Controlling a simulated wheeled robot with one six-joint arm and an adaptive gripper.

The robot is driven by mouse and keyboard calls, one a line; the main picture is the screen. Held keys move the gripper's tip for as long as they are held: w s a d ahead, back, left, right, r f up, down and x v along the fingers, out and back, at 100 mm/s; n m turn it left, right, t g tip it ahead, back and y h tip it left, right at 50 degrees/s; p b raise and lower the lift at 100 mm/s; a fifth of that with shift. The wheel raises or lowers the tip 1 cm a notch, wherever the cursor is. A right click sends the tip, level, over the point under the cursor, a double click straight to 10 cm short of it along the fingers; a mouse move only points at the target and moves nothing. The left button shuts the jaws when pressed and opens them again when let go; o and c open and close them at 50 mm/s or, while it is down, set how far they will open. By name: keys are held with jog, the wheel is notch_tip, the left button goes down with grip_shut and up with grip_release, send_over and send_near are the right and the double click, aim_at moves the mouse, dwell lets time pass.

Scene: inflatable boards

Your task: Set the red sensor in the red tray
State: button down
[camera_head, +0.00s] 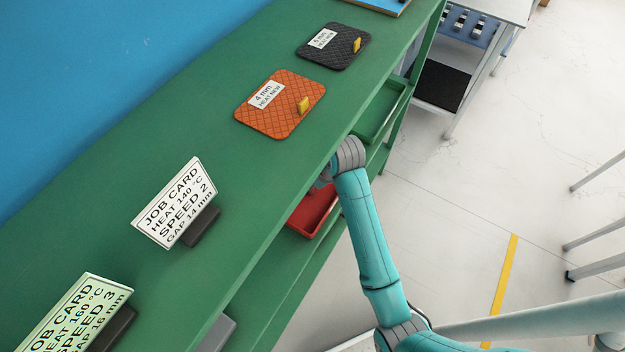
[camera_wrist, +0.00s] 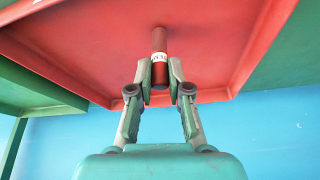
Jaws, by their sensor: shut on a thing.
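The red sensor (camera_wrist: 159,42) is a dark red cylinder with a white lettered band. My gripper (camera_wrist: 159,80) is shut on its near end in the wrist view. The sensor's far end is against or very near the floor of the red tray (camera_wrist: 90,45); I cannot tell whether it touches. In the head view the red tray (camera_head: 311,212) sits on a level under the green bench top, partly hidden by the bench edge and my arm. My gripper and the sensor are hidden there.
A green tray (camera_head: 380,108) sits farther along the lower level. A white cart (camera_head: 490,12) stands at the upper right. The floor to the right is mostly clear.

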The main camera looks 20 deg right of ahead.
jog(key=shift+f, duration=0.15)
jog(key=c, duration=1.1)
grip_release()
jog(key=shift+s+r, duration=0.1)
jog(key=shift+r, duration=0.5)
jog(key=s+d+r, duration=0.2)
jog(key=s+d, duration=0.1)
jog(key=s, duration=0.3)
jog(key=s+d+r, duration=0.1)
jog(key=s+d, duration=0.1)
jog(key=s, duration=0.4)
jog(key=shift+s+d+r, duration=0.25)
jog(key=shift+d+r, duration=0.15)
jog(key=shift+f, duration=0.1)
